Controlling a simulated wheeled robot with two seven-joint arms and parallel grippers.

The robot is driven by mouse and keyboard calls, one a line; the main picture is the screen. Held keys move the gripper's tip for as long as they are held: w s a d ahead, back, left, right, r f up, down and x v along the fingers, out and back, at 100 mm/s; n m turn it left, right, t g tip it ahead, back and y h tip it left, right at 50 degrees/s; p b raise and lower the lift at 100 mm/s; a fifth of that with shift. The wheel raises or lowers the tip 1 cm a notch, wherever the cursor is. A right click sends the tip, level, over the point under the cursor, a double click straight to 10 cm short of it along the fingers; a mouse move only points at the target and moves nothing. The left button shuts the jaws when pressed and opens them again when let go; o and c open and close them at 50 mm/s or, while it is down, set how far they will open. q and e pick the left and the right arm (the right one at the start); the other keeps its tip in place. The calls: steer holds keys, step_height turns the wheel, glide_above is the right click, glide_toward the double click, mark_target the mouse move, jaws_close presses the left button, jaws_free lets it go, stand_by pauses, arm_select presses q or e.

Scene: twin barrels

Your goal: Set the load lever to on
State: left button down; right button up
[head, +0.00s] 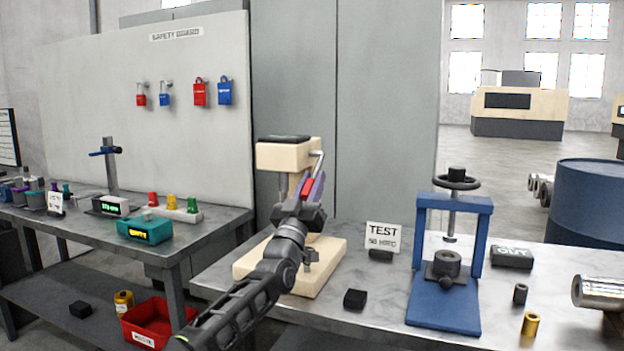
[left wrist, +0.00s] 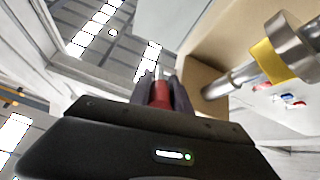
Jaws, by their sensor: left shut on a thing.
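A cream tester (head: 283,155) with a wide cream base (head: 325,252) stands on the right-hand table. A thin metal lever (head: 318,165) comes down from the right side of its head and ends in a red grip (head: 308,186). My left gripper (head: 309,192) is shut on the red grip. In the left wrist view the red grip (left wrist: 160,94) sits between the two dark fingers (left wrist: 161,90). My left arm hides the middle of the tester. I cannot read any on or off mark by the lever. My right gripper is not in view.
A blue press (head: 452,205), a TEST card (head: 384,236) and a black block (head: 355,299) stand to the right on the table. In the left wrist view a metal rod with a yellow band (left wrist: 270,60) is close to the right of the fingers.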

arm_select(q)
steer(key=c, duration=1.5)
jaws_free()
steer(key=shift+s+a+f+b, duration=0.2)
steer(key=shift+s+f+b, duration=0.3)
steer(key=shift+b, duration=0.2)
steer(key=b+v, duration=0.2)
steer(key=v, duration=0.3)
steer(key=shift+s+r, duration=0.1)
steer(key=shift+s+a+f, duration=0.25)
steer(key=shift+s+f, duration=0.15)
steer(key=shift+s, duration=0.1)
